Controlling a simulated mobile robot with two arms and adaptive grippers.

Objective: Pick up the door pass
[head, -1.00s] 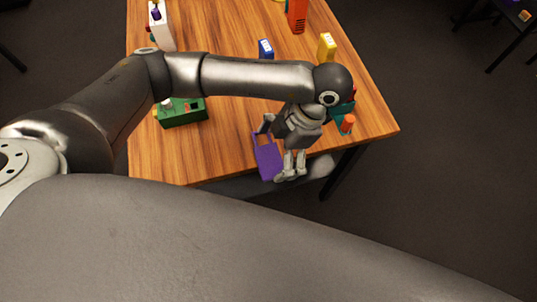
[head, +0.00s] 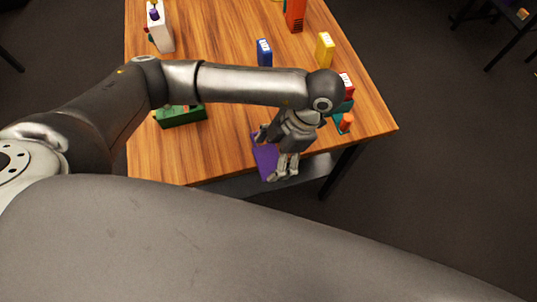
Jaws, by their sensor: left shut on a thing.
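A flat purple piece (head: 265,162), which looks like the door pass, is at the near edge of the wooden table. My left gripper (head: 271,155) comes down over it from the right and is shut on it, with one finger at its upper side and one at its lower right. The fingers and palm hide part of the piece. I cannot tell whether it is lifted off the table. My right gripper is not in view.
On the wooden table (head: 222,145) are a green box (head: 182,118), a white panel (head: 161,32) with a purple ball, blue (head: 264,52), yellow (head: 325,49) and red (head: 347,86) boxes, an orange block (head: 295,14) and an orange cylinder (head: 346,122).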

